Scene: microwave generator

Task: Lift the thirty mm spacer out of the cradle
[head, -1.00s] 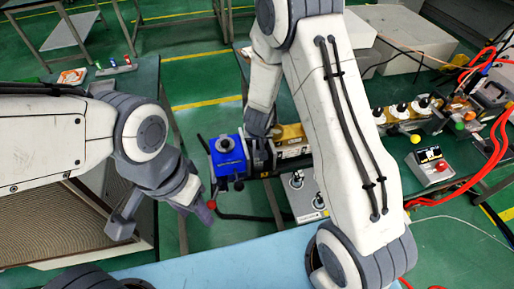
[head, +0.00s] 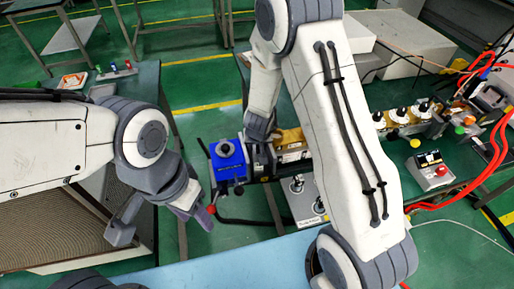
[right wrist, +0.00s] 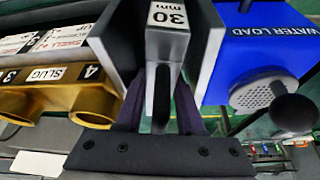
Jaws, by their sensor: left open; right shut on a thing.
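The thirty mm spacer (right wrist: 168,46) is a light grey block with a "30 mm" label, at the top middle of the right wrist view. My right gripper (right wrist: 160,92) is shut on it, with a dark finger at each side. Dark plates with grey edges (right wrist: 206,45) flank the spacer left and right. I cannot tell which part is the cradle or whether the spacer is clear of it. In the head view my right gripper (head: 258,150) is beside the blue box and hides the spacer. My left gripper (head: 164,226) is open and empty at the lower left.
The blue "WATER LOAD" box (head: 228,160) stands close to the spacer; it also shows in the right wrist view (right wrist: 262,48). Gold tuner parts (right wrist: 55,97) lie on the other side. A control box (head: 430,168) and red cables are at the right.

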